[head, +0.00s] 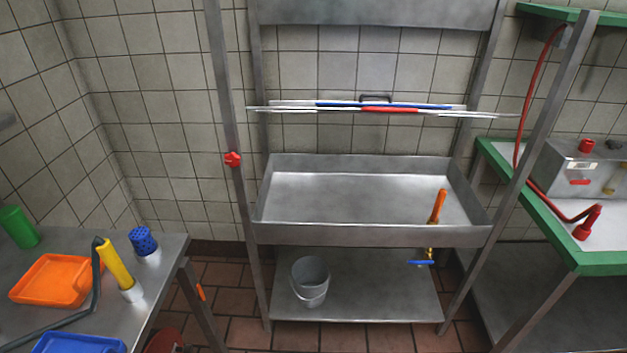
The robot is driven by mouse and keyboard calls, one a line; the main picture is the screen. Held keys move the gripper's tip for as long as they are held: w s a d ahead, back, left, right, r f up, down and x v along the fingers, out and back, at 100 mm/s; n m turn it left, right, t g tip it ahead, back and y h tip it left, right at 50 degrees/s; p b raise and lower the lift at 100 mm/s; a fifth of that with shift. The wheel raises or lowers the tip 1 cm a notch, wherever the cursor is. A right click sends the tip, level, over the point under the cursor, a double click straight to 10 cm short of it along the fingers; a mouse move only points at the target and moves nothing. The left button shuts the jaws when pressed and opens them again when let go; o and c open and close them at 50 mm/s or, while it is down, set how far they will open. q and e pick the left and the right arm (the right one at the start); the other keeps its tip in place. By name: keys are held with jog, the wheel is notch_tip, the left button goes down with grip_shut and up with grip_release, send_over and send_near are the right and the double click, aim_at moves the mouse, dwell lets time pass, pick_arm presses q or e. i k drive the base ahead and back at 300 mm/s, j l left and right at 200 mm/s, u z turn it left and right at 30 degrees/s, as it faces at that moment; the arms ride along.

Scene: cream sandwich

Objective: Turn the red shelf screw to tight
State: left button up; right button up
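The red shelf screw (233,159) is a small red knob on the left front post (224,100) of the metal shelf rack, a little above the height of the sink basin. How tight it is cannot be told from this view. Nothing touches it. Neither of my grippers shows in the head view.
A deep metal basin (360,236) with an orange upright handle (438,206) sits right of the post. A thin shelf (478,113) is above it, a grey bucket (310,281) below. A metal table (165,246) with trays and tools stands at left, a green-edged table (540,225) at right.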

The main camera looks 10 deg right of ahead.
aim_at(233, 159)
jog(key=i+l+z, duration=0.3)
jog(key=i+l, duration=0.5)
